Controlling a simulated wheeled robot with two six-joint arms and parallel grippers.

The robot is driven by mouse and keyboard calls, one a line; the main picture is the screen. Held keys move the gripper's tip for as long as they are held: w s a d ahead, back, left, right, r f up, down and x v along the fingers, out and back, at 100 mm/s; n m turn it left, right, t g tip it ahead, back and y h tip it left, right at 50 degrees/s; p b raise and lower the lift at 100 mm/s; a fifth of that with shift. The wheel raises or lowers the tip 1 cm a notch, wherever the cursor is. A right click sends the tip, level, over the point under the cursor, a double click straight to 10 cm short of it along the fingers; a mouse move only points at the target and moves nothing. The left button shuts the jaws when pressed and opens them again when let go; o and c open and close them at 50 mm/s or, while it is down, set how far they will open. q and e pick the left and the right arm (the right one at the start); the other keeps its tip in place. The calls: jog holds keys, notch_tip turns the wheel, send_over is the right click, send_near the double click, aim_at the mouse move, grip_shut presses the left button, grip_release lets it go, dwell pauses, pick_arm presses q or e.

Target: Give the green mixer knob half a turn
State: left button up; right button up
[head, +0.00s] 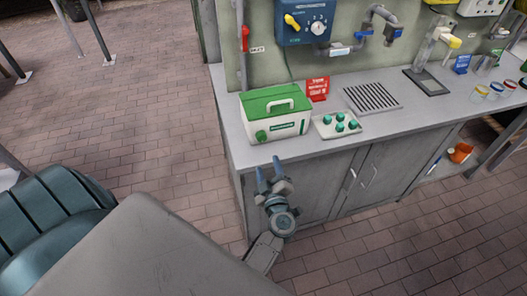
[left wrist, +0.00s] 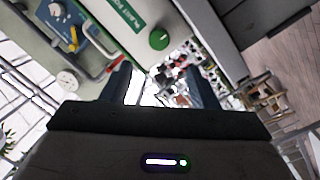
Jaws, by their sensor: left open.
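The green mixer knob (head: 262,136) is on the front face of a white box with a green lid and handle, the mixer (head: 290,127), at the counter's front left corner. My right gripper is not in view.
A white tray with several green pieces (head: 337,125) sits right of the mixer. A red sign (head: 317,88) stands behind it. A blue box with a yellow knob and gauge (head: 304,22) hangs on the wall. Grey cabinet doors (head: 350,185) are below the counter; the brick floor at left is mostly free.

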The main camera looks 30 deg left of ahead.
aim_at(262, 139)
pick_arm(q)
jog(key=b+x, duration=0.1)
jog(key=x, duration=0.9)
jog(key=shift+w+a+b, duration=0.25)
jog(key=shift+w+b, duration=0.05)
jog(key=shift+b, duration=0.05)
jog(key=c, duration=1)
jog(key=shift+o, duration=0.2)
jog(key=shift+n, duration=0.8)
